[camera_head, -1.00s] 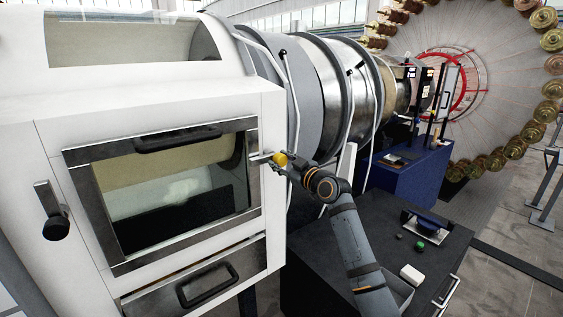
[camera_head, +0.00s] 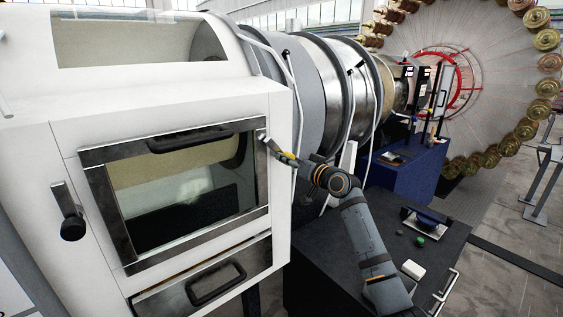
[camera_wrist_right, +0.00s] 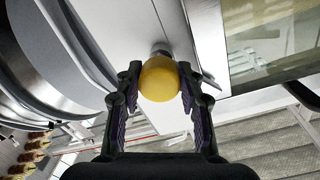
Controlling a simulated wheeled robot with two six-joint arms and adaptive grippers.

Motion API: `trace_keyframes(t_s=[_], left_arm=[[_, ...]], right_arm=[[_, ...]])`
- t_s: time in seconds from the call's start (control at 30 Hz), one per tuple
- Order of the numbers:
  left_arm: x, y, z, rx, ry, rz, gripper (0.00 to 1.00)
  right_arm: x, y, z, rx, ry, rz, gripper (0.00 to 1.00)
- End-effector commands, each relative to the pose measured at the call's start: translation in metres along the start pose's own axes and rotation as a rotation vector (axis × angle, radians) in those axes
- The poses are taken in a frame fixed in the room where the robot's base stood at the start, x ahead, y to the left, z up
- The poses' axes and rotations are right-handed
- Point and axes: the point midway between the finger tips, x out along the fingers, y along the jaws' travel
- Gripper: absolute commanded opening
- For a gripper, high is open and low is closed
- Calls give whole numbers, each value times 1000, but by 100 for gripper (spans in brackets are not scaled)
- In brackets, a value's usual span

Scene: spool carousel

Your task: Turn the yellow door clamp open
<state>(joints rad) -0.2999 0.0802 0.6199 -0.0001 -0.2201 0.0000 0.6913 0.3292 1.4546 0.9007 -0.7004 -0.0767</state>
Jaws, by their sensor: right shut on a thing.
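The yellow door clamp has a metal lever (camera_head: 264,137) at the right edge of the white cabinet's windowed door (camera_head: 105,205). Its round yellow knob (camera_wrist_right: 160,80) shows large in the right wrist view, between the two dark fingers. My right gripper (camera_head: 287,156) is shut on the knob, with its arm coming up from the lower right. In the head view the fingers mostly cover the knob, and the lever slants down to the right toward it. The door looks closed. My left gripper is not in view.
A second handle with a black knob (camera_head: 73,228) is on the cabinet's left side. Black bar handles sit on the door and the lower panel. A dark table (camera_head: 455,240) at the right bears a white block (camera_head: 413,270) and a green item (camera_head: 419,241).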

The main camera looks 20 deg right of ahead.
Motion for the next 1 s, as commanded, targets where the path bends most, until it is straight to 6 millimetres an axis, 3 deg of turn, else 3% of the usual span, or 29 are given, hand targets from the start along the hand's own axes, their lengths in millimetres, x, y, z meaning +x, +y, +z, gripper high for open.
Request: trace_keyframes(t_s=[0.5, 1.0], left_arm=[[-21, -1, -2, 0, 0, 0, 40], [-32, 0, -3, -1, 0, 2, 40]], right_arm=[[-3, 7, -6, 460, -13, -9, 0], [-3, 7, -5, 683, -20, -12, 0]])
